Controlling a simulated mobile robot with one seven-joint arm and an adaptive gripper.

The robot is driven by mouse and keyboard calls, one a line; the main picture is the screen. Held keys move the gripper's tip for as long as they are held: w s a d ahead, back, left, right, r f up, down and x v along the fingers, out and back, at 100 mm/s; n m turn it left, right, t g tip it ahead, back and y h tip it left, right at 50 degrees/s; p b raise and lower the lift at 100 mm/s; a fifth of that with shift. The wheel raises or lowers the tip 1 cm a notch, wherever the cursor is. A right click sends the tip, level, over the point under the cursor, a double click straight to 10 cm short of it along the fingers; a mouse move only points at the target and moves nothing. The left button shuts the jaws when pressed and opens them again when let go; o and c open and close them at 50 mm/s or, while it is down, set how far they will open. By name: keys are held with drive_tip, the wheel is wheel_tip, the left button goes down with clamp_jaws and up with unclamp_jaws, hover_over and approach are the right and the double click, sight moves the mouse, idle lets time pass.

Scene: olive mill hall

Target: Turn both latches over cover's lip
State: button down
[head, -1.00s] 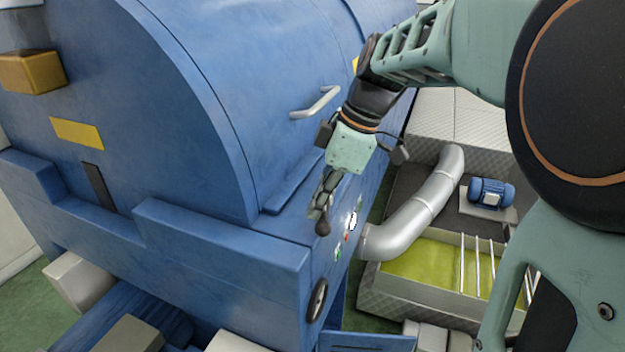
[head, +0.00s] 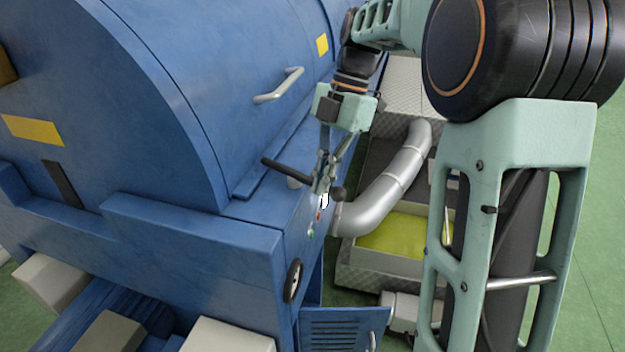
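The blue cover (head: 215,75) is a large curved hood with a pale bar handle (head: 278,88), and its lip (head: 268,166) runs along the lower right edge. A dark rod-like latch (head: 285,168) slants across the body beside the lip, its left end close to the lip. A dark round knob (head: 338,194) lies in line with it on the right; the joint between them is hidden by my gripper. My gripper (head: 325,188) points down at this place, its fingers overlapping the rod. Whether they grip it is too small to tell. I cannot make out a second latch.
Coloured buttons (head: 314,220) and a black handwheel (head: 293,280) are on the body's right face. An open louvred door (head: 343,329) is below. A silver pipe (head: 385,185) and a vat of green liquid (head: 405,237) stand close right. Green floor is clear at far right.

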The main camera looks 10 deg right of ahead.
drive_tip(key=shift+w+d+p, duration=0.55)
drive_tip(key=shift+w+d, duration=0.4)
drive_tip(key=shift+w, duration=0.1)
drive_tip(key=shift+w+d, duration=0.1)
drive_tip(key=shift+d, duration=0.05)
drive_tip(key=shift+r, duration=0.1)
